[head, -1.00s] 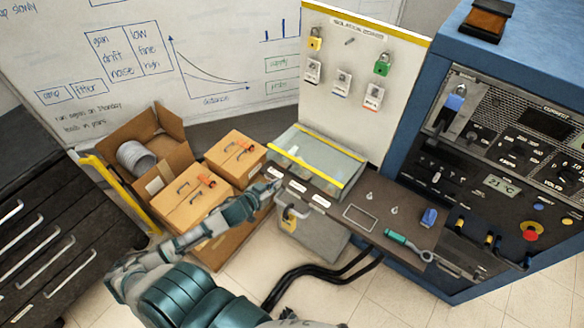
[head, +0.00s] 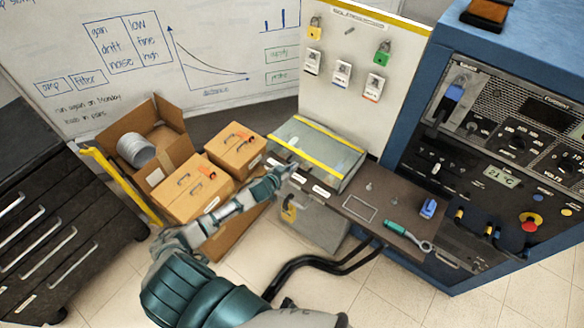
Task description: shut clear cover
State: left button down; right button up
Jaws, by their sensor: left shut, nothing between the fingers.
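The clear cover (head: 316,146) is a transparent box lid with yellow edge strips on the dark bench shelf, left of centre of the bench. Its front yellow strip lies low, near the shelf surface; I cannot tell whether it is fully down. My left gripper (head: 288,170) is shut and empty at the front left corner of the cover, close to the yellow strip. I cannot tell whether it touches. My right gripper is not in view.
Cardboard boxes (head: 195,187) stand left of the shelf. A blue control cabinet (head: 415,95) stands at right, and black cables (head: 320,262) run below.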

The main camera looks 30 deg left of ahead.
pick_arm(q)
jog(key=shift+t, duration=0.6)
notch_tip(320, 180, down, 6)
jog(key=b, duration=0.5)
jog(key=shift+s+a+r, duration=0.1)
jog(key=shift+s+a, duration=0.05)
